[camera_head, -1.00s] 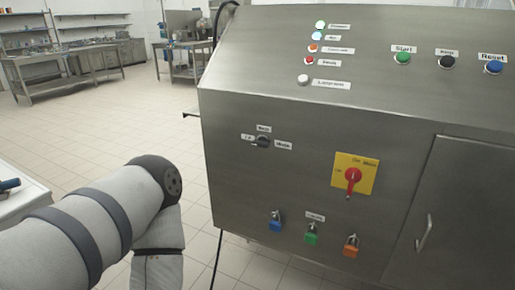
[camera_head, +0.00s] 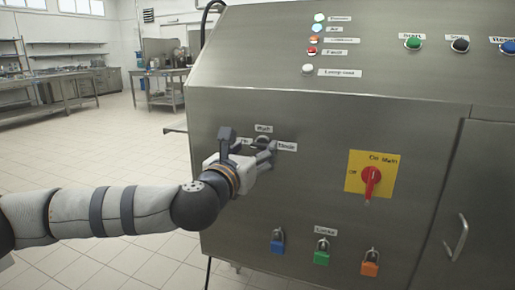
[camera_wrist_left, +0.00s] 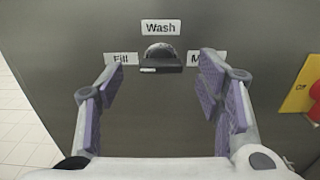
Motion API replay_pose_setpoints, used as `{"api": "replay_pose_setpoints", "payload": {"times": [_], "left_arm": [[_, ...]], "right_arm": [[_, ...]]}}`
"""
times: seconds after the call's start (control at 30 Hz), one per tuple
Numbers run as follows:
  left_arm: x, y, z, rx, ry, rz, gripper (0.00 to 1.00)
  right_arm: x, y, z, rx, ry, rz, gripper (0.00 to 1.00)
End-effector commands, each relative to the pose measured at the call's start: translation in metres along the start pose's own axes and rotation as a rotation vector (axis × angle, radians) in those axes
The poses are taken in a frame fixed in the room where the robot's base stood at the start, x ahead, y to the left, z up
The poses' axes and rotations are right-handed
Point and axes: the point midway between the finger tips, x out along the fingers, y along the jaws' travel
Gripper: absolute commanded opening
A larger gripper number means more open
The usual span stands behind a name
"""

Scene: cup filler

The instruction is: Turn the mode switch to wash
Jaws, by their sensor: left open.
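The mode switch (camera_wrist_left: 162,57) is a dark round knob with a bar handle, under the "Wash" label (camera_wrist_left: 160,27) in the left wrist view. Its handle lies about level, with a white mark at its left end, on the side of the "Fill" label (camera_wrist_left: 121,58). A third label (camera_wrist_left: 207,58), partly hidden by a finger, is on the right. My left gripper (camera_head: 247,146) is open in front of the panel. In the wrist view its fingers (camera_wrist_left: 162,95) stand apart, left and right of the switch, with nothing between them. My right gripper is out of view.
A yellow plate with a red main switch (camera_head: 370,174) is right of the mode switch. Blue (camera_head: 277,241), green (camera_head: 321,252) and orange (camera_head: 370,263) padlocks hang below. Push buttons line the sloped top. Open tiled floor lies to the left.

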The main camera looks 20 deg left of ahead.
Motion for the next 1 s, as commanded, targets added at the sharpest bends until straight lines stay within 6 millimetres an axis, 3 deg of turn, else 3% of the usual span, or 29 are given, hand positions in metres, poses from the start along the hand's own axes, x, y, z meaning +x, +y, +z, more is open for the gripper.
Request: {"api": "replay_pose_setpoints", "payload": {"times": [0.2,0.47,0.7,1.0], "left_arm": [[0.029,-0.001,0.0,0.001,0.001,-0.001,0.6],[0.031,-0.001,-0.001,0.002,0.001,-0.002,0.6],[0.031,-0.001,-0.001,0.002,0.002,-0.002,0.12],[0.031,-0.001,0.0,0.027,0.001,-0.002,0.12]], "right_arm": [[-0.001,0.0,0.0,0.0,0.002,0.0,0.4],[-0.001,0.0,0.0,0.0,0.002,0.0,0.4],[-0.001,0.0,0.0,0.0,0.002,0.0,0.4],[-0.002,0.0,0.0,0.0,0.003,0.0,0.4]]}}
